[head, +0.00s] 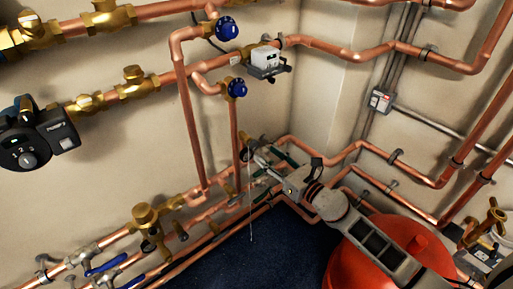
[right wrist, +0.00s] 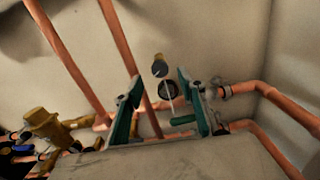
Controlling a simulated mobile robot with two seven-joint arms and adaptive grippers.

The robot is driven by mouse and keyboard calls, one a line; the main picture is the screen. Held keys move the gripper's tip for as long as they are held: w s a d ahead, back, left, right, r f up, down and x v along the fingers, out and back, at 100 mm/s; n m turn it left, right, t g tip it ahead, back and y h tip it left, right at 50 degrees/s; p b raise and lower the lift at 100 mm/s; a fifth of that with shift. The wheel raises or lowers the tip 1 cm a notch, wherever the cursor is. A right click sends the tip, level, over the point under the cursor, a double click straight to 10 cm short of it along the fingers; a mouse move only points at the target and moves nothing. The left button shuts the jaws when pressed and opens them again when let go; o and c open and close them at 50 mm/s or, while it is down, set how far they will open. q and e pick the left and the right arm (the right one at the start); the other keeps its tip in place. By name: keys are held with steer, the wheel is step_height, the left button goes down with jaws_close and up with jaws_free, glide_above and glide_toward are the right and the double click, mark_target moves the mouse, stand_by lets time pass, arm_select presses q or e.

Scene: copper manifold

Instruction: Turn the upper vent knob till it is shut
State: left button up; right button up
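A small dark round knob (right wrist: 168,91) shows in the right wrist view between my finger tips, with a small brass-coloured round part (right wrist: 159,67) just above it. The knob also shows in the head view, by the wall near the corner (head: 252,144). I cannot tell for sure whether it is the upper vent knob. My right gripper (right wrist: 160,82) is open around the line of sight to the knob, its green-padded fingers apart and nothing held. It also shows in the head view (head: 262,160), close to the knob; contact cannot be made out. My left gripper is not in view.
Blue knobs (head: 227,29) sit on the copper pipes above. Copper pipes (head: 192,130) run close to the left of my right gripper and below it. A red vessel (head: 405,240) stands under my right arm. A thin pale line hangs below the dark knob.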

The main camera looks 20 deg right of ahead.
mark_target(256, 146)
steer(key=x, duration=0.6)
steer(key=c, duration=1.1)
